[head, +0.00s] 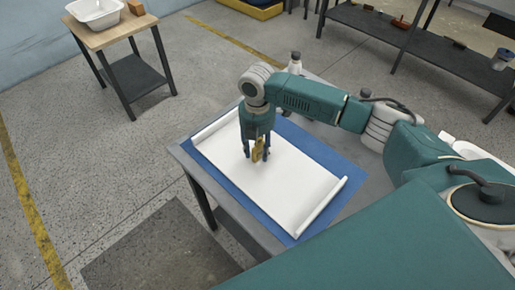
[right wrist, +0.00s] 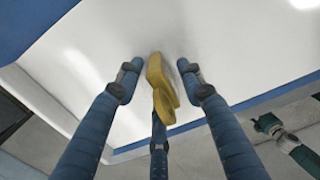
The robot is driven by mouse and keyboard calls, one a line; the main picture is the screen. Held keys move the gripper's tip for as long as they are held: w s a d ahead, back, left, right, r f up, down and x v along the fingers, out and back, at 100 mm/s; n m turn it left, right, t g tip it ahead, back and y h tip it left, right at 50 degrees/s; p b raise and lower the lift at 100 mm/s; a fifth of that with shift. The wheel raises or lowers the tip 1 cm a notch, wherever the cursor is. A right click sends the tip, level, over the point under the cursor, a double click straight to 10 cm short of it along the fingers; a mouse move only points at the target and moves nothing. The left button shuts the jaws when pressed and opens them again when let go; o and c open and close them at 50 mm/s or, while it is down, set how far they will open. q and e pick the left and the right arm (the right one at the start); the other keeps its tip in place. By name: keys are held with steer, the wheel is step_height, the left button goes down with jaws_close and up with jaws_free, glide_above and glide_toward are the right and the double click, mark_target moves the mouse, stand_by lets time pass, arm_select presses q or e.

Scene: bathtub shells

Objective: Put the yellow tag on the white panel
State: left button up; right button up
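The yellow tag (head: 258,149) is between the fingers of my right gripper (head: 256,153), low over the white panel (head: 297,182). In the right wrist view the tag (right wrist: 159,80) lies between the two side fingertips, with the third finger (right wrist: 158,145) below it. Narrow gaps show beside the tag, and I cannot tell whether the fingers press on it. It looks roughly upright in the head view. Whether its lower end touches the panel is unclear. The panel has raised, rolled-looking long edges at two ends. My left gripper is out of view.
The panel lies on a blue mat (head: 342,160) on a grey table (head: 190,150). A small wooden table (head: 109,36) with a white basin (head: 95,12) stands at the upper left. A dark bench (head: 440,55) is at the upper right. Floor between is open.

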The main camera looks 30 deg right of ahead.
mark_target(257, 145)
step_height(257, 145, up, 12)
steer(key=shift+r+b, duration=0.1)
steer(key=shift+b, duration=1)
steer(key=shift+a, duration=0.15)
